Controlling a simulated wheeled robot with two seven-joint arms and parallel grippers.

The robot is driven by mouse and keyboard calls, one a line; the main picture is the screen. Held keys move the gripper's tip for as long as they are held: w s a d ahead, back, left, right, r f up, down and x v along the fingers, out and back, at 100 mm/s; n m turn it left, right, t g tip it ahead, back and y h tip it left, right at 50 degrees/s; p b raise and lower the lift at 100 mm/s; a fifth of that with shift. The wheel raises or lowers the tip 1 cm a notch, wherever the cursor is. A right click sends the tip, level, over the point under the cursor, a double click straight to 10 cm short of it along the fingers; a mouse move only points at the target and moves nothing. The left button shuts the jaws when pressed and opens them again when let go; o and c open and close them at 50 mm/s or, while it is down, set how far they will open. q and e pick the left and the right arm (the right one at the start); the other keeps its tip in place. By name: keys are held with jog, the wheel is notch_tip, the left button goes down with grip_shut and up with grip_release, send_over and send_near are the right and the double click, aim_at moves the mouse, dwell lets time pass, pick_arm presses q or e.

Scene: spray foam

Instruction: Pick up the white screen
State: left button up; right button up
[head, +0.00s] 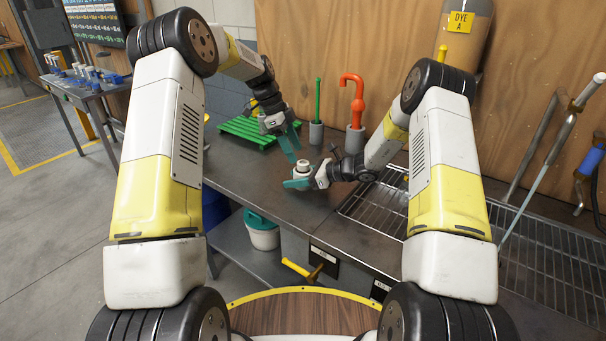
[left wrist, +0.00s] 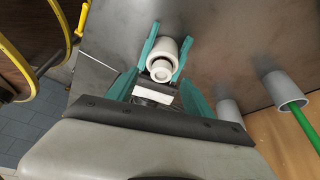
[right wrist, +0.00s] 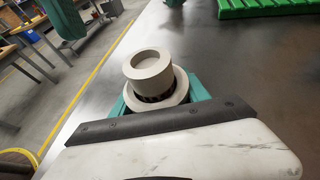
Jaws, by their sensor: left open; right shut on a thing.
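A pale, stepped cylindrical piece (head: 302,167) is gripped above the dark workbench. In the right wrist view it has a narrower cap (right wrist: 148,72), a dark band and a wider ring below. I cannot tell which part is the white screen. My right gripper (head: 299,181) is shut on the wider part. In the left wrist view its teal fingers flank the white cylinder (left wrist: 165,55). My left gripper (head: 291,142) is open and empty, just above the piece. Its spread teal fingers (left wrist: 158,88) show there, nearer the camera. They look apart from the piece.
A green rack (head: 255,133) lies on the bench behind. A green stick (head: 317,100) and a red-orange hooked tool (head: 357,95) stand in grey holders. A wire grate (head: 385,213) lies to the right. A teal-lidded white bucket (head: 262,230) sits on the lower shelf.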

aim_at(302, 162)
pick_arm(q)
jog(key=x, duration=0.5)
jog(key=shift+w+d, duration=0.15)
jog(key=shift+d, duration=0.15)
grip_shut()
notch_tip(302, 162, up, 10)
dwell(0.4)
pick_arm(e)
jog(key=o, duration=1.5)
